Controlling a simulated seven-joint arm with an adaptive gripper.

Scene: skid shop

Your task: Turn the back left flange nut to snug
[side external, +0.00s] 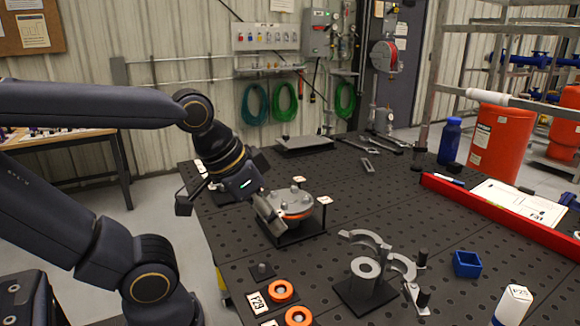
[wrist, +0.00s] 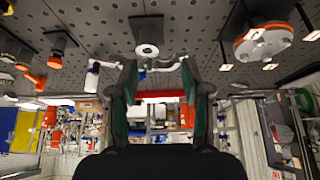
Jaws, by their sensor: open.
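The flange assembly (side external: 297,208) is a round grey disc with an orange band beneath, on a dark base plate. Which one is the back left nut I cannot tell for sure. In the wrist view the flange (wrist: 264,48) is at the upper right, outside my fingers. My gripper (side external: 268,215) is tilted down at the left of the flange and overlaps its left edge in the side view. Its fingers are apart and empty in the wrist view (wrist: 160,75); contact is not visible.
A grey post fixture (side external: 364,268) with curved arms stands right of the flange. Wrenches (side external: 385,142) lie at the back. A red rail (side external: 500,217) edges the right.

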